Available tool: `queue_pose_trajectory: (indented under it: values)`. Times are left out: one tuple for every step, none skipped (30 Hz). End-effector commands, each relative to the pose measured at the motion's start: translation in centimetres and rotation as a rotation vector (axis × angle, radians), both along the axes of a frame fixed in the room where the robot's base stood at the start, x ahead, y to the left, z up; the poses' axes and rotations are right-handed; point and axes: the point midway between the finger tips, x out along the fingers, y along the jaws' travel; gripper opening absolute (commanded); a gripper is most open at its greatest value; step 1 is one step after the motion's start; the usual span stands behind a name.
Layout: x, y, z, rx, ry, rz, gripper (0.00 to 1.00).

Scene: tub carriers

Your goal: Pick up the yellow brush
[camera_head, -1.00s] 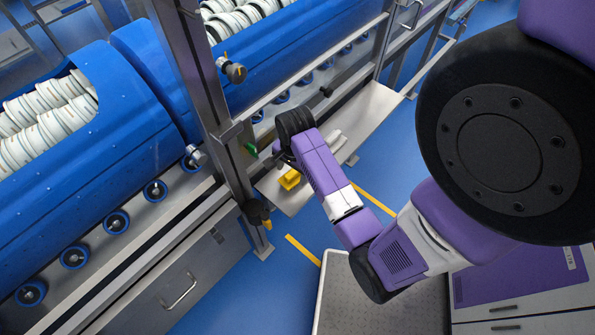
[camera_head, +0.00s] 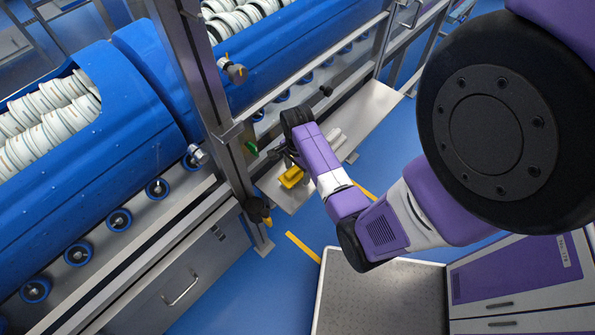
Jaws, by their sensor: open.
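The yellow brush (camera_head: 291,177) lies near the left end of a pale metal shelf beside the machine. Its right side is partly covered by my arm. My gripper (camera_head: 284,158) is at the end of the purple arm, just above and behind the brush in the picture. Its fingers are small and mostly hidden by the wrist. It is open, and nothing shows between its fingers. I cannot tell whether it touches the brush.
A pale object (camera_head: 334,137) lies on the shelf (camera_head: 367,112) right of my wrist. A steel post (camera_head: 212,100) with knobs stands close on the left. Blue drums (camera_head: 120,110) holding white stacks fill the left. Blue floor (camera_head: 240,290) is open in front.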

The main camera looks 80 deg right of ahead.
Motion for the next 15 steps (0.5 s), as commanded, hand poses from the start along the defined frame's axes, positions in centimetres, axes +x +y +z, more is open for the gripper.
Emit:
queue_pose_trajectory:
  values:
    - [0.0, -0.01, -0.13, 0.0, 0.0, 0.0, 0.67]
    - [0.01, -0.02, -0.16, -0.001, -0.001, 0.0, 0.67]
    - [0.02, -0.03, -0.17, -0.001, -0.001, 0.0, 0.67]
    - [0.02, -0.03, -0.16, -0.001, -0.001, 0.0, 0.67]
    - [0.02, -0.03, -0.16, -0.001, -0.001, 0.0, 0.67]
    - [0.02, -0.03, -0.15, -0.001, -0.001, 0.0, 0.67]
    - [0.02, -0.03, -0.15, -0.001, -0.001, 0.0, 0.65]
    - [0.02, -0.03, -0.14, -0.001, -0.001, 0.0, 0.59]
    - [0.02, -0.03, -0.14, -0.001, -0.001, 0.0, 0.52]
    - [0.02, -0.03, -0.14, -0.001, -0.001, 0.0, 0.46]
    - [0.02, -0.03, -0.13, -0.001, -0.001, 0.0, 0.4]
    - [0.01, -0.02, -0.13, -0.001, -0.001, 0.0, 0.32]
    - [0.01, -0.02, -0.13, -0.001, -0.001, 0.0, 0.26]
    - [0.01, -0.02, -0.13, -0.001, -0.001, 0.0, 0.2]
    - [0.01, -0.02, -0.13, -0.001, -0.001, 0.0, 0.12]
